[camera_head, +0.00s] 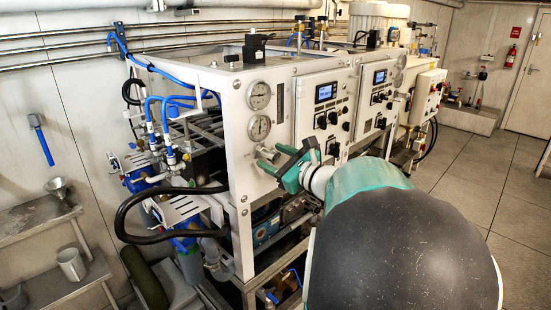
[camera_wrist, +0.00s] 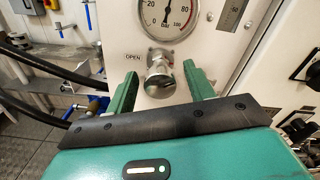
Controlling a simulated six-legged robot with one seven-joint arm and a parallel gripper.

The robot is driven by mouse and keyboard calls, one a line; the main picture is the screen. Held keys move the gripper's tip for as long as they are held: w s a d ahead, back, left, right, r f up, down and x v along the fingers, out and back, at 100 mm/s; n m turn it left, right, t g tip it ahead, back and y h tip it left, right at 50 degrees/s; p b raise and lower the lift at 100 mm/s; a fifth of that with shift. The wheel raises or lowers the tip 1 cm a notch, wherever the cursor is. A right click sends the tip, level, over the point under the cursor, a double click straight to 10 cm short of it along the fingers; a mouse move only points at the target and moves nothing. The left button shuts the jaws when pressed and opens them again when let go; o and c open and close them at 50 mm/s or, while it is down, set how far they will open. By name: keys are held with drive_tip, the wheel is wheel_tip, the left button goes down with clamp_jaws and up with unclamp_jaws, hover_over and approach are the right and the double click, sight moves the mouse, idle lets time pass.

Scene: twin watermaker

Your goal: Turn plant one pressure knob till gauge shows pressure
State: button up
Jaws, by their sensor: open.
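A silver pressure knob (camera_wrist: 160,75) sticks out of the white panel below a round gauge (camera_wrist: 168,18) marked in bar, with an "OPEN" label at its left. My gripper (camera_wrist: 161,72) is open, with one green finger on each side of the knob. I cannot tell whether either finger touches it. The gauge's top is cut off in the wrist view; its needle points up near mid-scale. In the head view, my gripper (camera_head: 279,162) is at the nearest cabinet's front, just below the lower gauge (camera_head: 259,128), and the knob (camera_head: 267,152) is partly hidden.
An upper gauge (camera_head: 259,95) sits above the lower one. A control panel (camera_head: 322,118) with a screen and dark knobs is to the right. A black hose (camera_head: 150,213) and blue tubes are at the cabinet's left. Open tiled floor (camera_head: 490,190) lies to the right.

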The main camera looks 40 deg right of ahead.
drive_tip(key=shift+s, duration=0.15)
drive_tip(key=s, duration=1.3)
drive_tip(key=shift+s+d, duration=0.2)
drive_tip(key=shift+s, duration=0.05)
drive_tip(key=shift+w+a, duration=0.1)
drive_tip(key=w+a+f+n+g+y, duration=0.2)
drive_tip(key=a+f+n+g+y, duration=0.15)
drive_tip(key=a+n, duration=0.45)
drive_tip(key=w+a+f+n+g+y, duration=0.2)
drive_tip(key=a+n+g+y, duration=0.15)
drive_tip(key=a, duration=0.75)
drive_tip(key=s+a+f+n+g+h, duration=0.2)
drive_tip(key=a+n, duration=0.4)
drive_tip(key=n, duration=0.4)
drive_tip(key=s+a+f+n+g+h, duration=0.3)
drive_tip(key=s+a+n+h, duration=0.1)
drive_tip(key=n, duration=0.6)
drive_tip(key=shift+a+h, duration=0.8)
drive_tip(key=shift+a, duration=0.35)
